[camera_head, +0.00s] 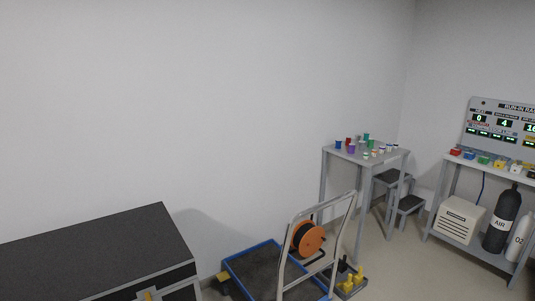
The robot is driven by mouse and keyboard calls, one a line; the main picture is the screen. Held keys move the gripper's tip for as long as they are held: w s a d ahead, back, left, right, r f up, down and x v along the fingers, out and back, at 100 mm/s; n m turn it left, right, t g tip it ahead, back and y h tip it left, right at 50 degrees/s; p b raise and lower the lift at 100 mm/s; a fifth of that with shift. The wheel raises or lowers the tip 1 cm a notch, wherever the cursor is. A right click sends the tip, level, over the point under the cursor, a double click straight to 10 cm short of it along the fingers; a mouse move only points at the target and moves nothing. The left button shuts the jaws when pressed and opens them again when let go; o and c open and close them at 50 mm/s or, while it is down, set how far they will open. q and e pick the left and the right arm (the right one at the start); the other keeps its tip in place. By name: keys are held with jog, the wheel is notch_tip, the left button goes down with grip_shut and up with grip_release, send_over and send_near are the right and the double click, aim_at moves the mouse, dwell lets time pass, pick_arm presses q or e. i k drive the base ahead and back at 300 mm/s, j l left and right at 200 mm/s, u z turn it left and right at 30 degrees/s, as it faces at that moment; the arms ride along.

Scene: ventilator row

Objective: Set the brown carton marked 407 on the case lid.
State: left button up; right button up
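A large black case with grey metal edges and a yellow latch stands at the lower left, and its dark flat lid (95,250) is bare in the part I see. The case runs out of the picture at the left and bottom. No brown carton marked 407 shows in this view. Neither of my grippers is in view.
A platform trolley (255,262) with a blue-edged deck and grey handle stands right of the case, near an orange reel (308,238). Behind are a tall table (380,156) with small coloured items, a step stool (408,203), and a shelf bench (455,210) holding cylinders.

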aim_at(66, 266)
jog(key=u, duration=2.55)
jog(key=i+j+z, duration=0.45)
jog(key=i+j, duration=0.4)
